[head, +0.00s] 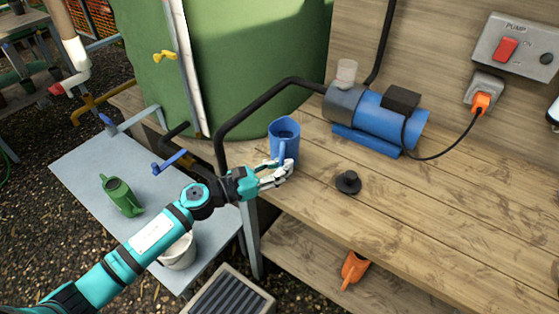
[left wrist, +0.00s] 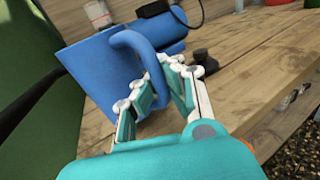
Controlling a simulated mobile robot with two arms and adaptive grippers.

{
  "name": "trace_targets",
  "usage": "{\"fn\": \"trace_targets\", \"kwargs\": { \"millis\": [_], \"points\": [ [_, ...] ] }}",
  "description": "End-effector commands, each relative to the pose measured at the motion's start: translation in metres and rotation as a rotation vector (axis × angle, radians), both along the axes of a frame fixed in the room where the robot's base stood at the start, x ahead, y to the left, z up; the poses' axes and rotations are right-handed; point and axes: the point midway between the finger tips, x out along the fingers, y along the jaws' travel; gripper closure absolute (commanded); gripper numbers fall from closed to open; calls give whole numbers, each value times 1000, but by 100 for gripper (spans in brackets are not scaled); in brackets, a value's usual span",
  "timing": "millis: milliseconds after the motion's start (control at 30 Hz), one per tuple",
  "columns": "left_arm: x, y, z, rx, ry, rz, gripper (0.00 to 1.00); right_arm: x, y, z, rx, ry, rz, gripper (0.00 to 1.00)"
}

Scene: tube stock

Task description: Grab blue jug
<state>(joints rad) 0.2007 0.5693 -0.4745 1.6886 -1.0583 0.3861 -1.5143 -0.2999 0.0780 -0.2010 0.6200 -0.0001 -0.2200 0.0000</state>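The blue jug (head: 284,136) stands upright near the front edge of the wooden bench, its handle toward my left arm. In the left wrist view, the jug (left wrist: 98,72) fills the upper left, with its looped handle (left wrist: 137,42) facing me. My left gripper (head: 278,172) is at this handle. In the left wrist view, the gripper (left wrist: 160,76) has its fingers on either side of the handle's lower part. Whether both pads press on the handle cannot be told. My right gripper is not in view.
A blue pump (head: 378,120) with a black hose (head: 262,104) stands behind the jug. A small black part (head: 348,183) lies on the bench (head: 440,195). A green watering can (head: 122,197) and white bucket (head: 180,252) are at left. A green tank (head: 240,60) rises behind.

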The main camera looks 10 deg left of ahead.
Motion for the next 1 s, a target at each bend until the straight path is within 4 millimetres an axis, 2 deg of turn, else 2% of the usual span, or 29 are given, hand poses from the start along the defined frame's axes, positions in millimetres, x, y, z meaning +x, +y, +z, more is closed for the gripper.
{"fn": "trace_targets", "kwargs": {
  "millis": [600, 1000],
  "points": [
    [-69, -40, 9, -1, -1, -1, 100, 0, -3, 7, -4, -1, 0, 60],
    [-97, -57, 12, -1, -2, -1, 100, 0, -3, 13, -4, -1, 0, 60]
  ]
}}
